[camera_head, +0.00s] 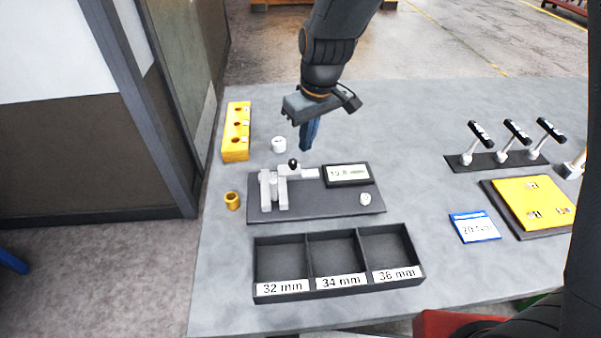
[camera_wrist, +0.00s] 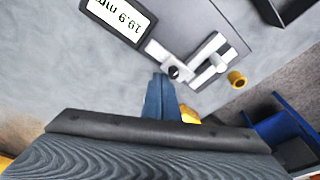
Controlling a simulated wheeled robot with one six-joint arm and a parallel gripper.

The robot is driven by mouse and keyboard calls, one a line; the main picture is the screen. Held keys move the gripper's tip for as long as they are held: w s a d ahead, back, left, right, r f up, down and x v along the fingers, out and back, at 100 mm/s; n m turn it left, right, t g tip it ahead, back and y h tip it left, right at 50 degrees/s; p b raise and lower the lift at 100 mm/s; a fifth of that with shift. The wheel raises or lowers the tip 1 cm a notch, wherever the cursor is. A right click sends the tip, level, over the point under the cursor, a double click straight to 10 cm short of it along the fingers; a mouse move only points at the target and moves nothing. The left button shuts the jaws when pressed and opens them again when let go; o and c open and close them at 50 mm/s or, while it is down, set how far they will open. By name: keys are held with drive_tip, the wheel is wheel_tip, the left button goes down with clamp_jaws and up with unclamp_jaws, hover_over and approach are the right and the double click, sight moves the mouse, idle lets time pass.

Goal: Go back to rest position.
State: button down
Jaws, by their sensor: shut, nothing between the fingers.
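My gripper (camera_head: 309,136) hangs above the table behind the measuring device, its blue fingers pointing down and closed together with nothing between them. It also shows in the wrist view (camera_wrist: 161,92), near the device's black knob. The measuring device (camera_head: 277,189) has light grey jaws and a display (camera_head: 347,174) on a dark base plate. A white cylindrical piece (camera_head: 365,199) stands on the plate's right part. Another white piece (camera_head: 279,144) stands on the table left of my gripper. A brass-coloured ring (camera_head: 232,200) stands left of the plate; it also shows in the wrist view (camera_wrist: 237,79).
A yellow block (camera_head: 236,131) with holes stands at the back left. A black three-compartment tray (camera_head: 339,291), labelled 32, 34 and 36 mm, is in front and looks empty. On the right are a blue-edged card (camera_head: 475,227), a yellow plate (camera_head: 533,200) and black-handled levers (camera_head: 503,159).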

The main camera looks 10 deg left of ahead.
idle(0.3)
drive_tip(key=d+m+b, duration=0.1)
drive_tip(key=d, duration=0.3)
drive_tip(key=s+d+f+m+b, duration=0.1)
drive_tip(key=d, duration=0.3)
drive_tip(key=d+m+b, duration=0.1)
drive_tip(key=d, duration=0.3)
drive_tip(key=shift+s+d+f+m+h, duration=0.25)
drive_tip(key=shift+s+d+m+h, duration=0.05)
drive_tip(key=shift+s, duration=0.05)
drive_tip(key=s+d+f+m+b, duration=0.1)
drive_tip(key=s+d, duration=0.2)
drive_tip(key=d, duration=0.1)
drive_tip(key=s+d+f+m+b, duration=0.1)
drive_tip(key=s+d+m, duration=0.1)
drive_tip(key=d, duration=0.3)
drive_tip(key=s+d+m+h+b, duration=0.1)
drive_tip(key=s+d+m, duration=0.1)
drive_tip(key=s+d, duration=0.2)
drive_tip(key=shift+d+f, duration=0.4)
drive_tip(key=shift+d, duration=0.2)
